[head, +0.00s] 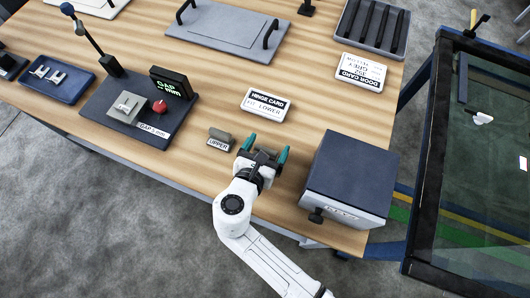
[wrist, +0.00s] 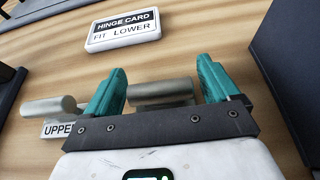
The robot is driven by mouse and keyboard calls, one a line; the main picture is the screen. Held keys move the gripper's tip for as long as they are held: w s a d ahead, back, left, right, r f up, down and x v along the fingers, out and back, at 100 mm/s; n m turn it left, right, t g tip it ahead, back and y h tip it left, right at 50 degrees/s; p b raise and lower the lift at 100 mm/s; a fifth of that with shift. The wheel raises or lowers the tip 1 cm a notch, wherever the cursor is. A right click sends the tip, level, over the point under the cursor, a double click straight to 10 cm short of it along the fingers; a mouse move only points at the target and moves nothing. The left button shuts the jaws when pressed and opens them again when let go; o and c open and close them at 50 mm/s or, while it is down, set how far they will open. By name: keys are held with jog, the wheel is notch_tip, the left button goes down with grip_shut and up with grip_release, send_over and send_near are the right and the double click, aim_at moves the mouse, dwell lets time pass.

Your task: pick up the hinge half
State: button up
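A grey metal hinge half with a round barrel (wrist: 162,92) lies on the table between my fingers in the wrist view; its lower part is hidden behind my gripper's dark bar, and its label is not visible. In the head view my gripper mostly hides it. A second hinge half (head: 221,137), beside a label reading UPPER, lies just left of my gripper; it also shows in the wrist view (wrist: 52,108). My gripper (head: 266,147) is low over the table, its teal fingers apart, one on each side of the unlabelled hinge half. Firm contact is not visible.
A hinge card (head: 267,104) reading FIT LOWER lies beyond my gripper. A dark-topped box (head: 350,173) stands close on the right. A gap gauge stand (head: 125,118) is on the left, a door card (head: 361,72) at the upper right. Bare wood lies around the hinge card.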

jog(key=c, duration=1.1)
jog(key=shift+c, duration=0.2)
jog(key=shift+r, duration=0.1)
jog(key=shift+r, duration=0.6)
jog(key=s+a+r, duration=0.2)
jog(key=s+r, duration=0.9)
jog(key=s, duration=0.2)
jog(key=shift+s+a+r, duration=0.35)
jog(key=shift+s+a, duration=0.05)
